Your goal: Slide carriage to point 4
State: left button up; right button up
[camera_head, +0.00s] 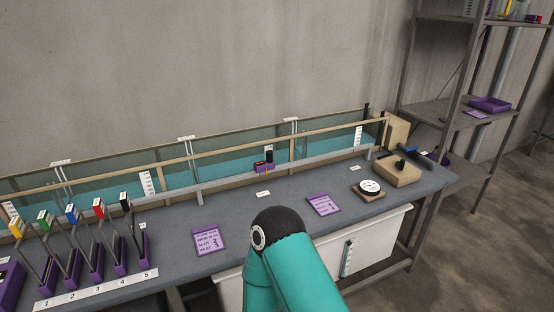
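The carriage (264,167) appears to be a small red and purple block with a black upright piece. It sits on the long grey rail (215,180) that runs along the front of a glass-sided water tank (110,177). It is right of the middle of the rail, behind a small white label (263,194) on the bench whose text is too small to read. I cannot tell which numbered point the carriage is at. A teal link of my own arm with a black joint rises in the foreground. Neither of my grippers shows.
Several slanted levers with coloured flags stand in purple bases (95,272) at left, behind a strip numbered 1 to 5 (95,290). Two purple cards (208,240) (323,205), a round dial (369,187) and a wooden block (398,173) lie on the grey bench. Shelving stands right.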

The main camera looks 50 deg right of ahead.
aim_at(269, 164)
jog(key=z, duration=1.45)
jog(key=i, duration=0.1)
jog(key=u, duration=3.1)
jog(key=k, duration=2.75)
jog(key=z, duration=1.25)
jog(key=i, duration=0.95)
jog(key=z, duration=0.15)
